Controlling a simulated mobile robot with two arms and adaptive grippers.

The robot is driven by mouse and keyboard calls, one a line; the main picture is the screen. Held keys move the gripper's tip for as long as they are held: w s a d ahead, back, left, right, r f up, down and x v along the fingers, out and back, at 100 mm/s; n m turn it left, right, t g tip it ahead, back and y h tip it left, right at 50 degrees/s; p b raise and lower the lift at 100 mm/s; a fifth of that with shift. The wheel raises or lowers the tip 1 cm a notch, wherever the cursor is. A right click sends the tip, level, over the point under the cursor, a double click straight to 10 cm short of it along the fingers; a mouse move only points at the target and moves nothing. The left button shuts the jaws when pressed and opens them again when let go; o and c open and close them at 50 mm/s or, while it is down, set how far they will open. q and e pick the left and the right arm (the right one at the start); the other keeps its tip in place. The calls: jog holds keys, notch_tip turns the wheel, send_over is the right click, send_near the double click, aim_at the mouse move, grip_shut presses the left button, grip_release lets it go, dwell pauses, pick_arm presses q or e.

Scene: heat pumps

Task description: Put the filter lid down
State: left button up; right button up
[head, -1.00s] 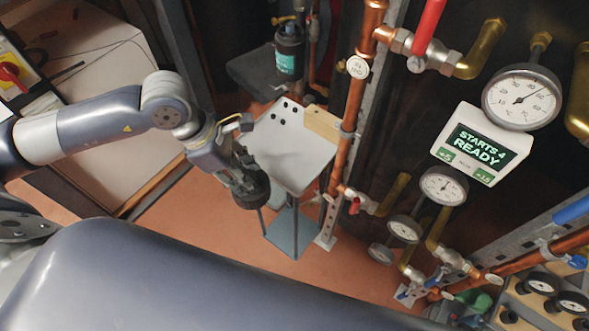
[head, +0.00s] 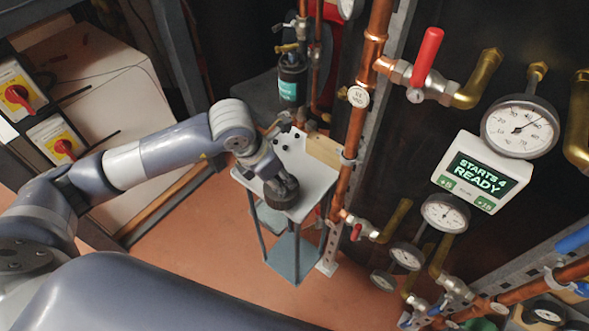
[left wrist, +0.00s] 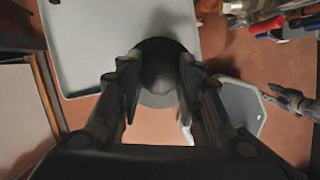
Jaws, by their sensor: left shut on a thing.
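The filter lid (head: 281,193) is a dark round cap. My left gripper (head: 284,184) is shut on it, over the near part of the small table's grey top (head: 318,172). In the left wrist view the lid (left wrist: 160,68) sits between the two fingers of my left gripper (left wrist: 158,90), overlapping the table's near edge (left wrist: 75,84). I cannot tell whether the lid touches the top.
Several small black pieces and a tan block (head: 324,150) are on the far part of the table. A copper pipe (head: 351,140) rises close to its right side. A dark filter housing with a teal label (head: 290,84) hangs behind it. A lower shelf (head: 291,257) lies beneath.

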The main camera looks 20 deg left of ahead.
pick_arm(q)
jog(key=shift+w+d+f+p, duration=0.35)
jog(key=shift+w+f, duration=0.25)
jog(key=shift+w, duration=0.2)
jog(key=shift+w+d+f+p, duration=0.3)
jog(key=shift+w+d+f, duration=0.1)
jog(key=shift+w+f, duration=0.35)
jog(key=shift+w+d+f+p, duration=0.35)
jog(key=shift+w+f, duration=0.15)
jog(key=shift+w, duration=0.35)
jog(key=shift+f, duration=0.2)
jog(key=o, duration=0.7)
jog(key=shift+f, duration=0.1)
jog(key=o, duration=0.5)
jog(key=shift+r, duration=0.25)
jog(key=b+v, duration=0.1)
jog(key=v, duration=1)
jog(key=shift+a+r, duration=0.15)
jog(key=shift+r, duration=0.25)
